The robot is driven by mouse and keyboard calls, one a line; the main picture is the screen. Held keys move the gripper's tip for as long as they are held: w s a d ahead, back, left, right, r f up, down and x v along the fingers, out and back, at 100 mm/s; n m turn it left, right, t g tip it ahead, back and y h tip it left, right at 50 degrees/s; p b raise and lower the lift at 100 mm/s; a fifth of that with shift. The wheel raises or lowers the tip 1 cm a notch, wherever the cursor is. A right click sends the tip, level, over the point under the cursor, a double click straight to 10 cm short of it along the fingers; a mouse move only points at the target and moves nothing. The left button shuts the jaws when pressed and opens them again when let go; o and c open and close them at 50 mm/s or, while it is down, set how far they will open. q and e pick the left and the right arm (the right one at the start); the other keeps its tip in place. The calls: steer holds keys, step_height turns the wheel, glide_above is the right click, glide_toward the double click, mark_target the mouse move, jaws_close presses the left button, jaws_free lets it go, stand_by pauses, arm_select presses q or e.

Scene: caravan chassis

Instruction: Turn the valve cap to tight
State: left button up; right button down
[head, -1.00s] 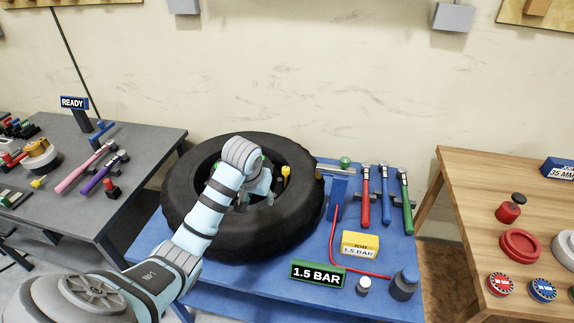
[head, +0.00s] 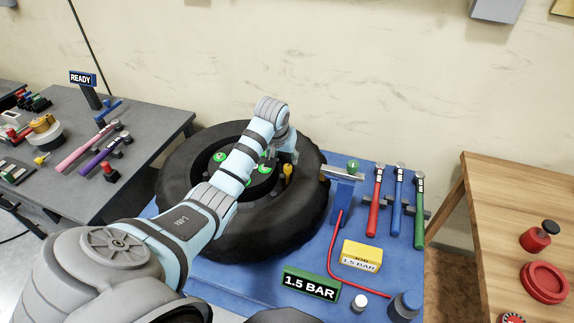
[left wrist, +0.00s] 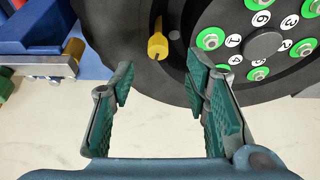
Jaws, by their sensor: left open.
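The yellow valve (head: 287,172) stands on the right side of the black tyre's wheel (head: 270,220). In the left wrist view the yellow valve (left wrist: 157,46) has a slim neck and a thicker end, which I take for the cap. I cannot tell how tight it is. My left gripper (left wrist: 160,83) is open and empty, its green-padded fingers spread either side of the valve's line, with the valve beyond the tips and not touched. In the head view my arm covers part of the wheel and mostly hides the fingers. My right gripper is not in view.
The blue table holds a silver-topped stand (head: 345,185), red, blue and green-handled tools (head: 397,200), a red hose (head: 334,250), a green 1.5 BAR sign (head: 310,285), a yellow job block (head: 361,256) and a white-topped pot (head: 359,302). Numbered green-ringed nuts (left wrist: 210,38) sit close to the gripper.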

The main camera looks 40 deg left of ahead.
mark_target(288, 166)
arm_select(q)
steer(key=x, duration=0.4)
steer(key=b+x, duration=0.1)
steer(key=x, duration=0.2)
steer(key=shift+w+d+r, duration=0.1)
steer(key=shift+w+r, duration=0.05)
steer(key=shift+w, duration=0.1)
steer(key=shift+w+f, duration=0.25)
steer(key=shift+f, duration=0.1)
steer(key=shift+s+r, duration=0.2)
steer(key=shift+s, duration=0.05)
steer(key=shift+c, duration=1)
jaws_close()
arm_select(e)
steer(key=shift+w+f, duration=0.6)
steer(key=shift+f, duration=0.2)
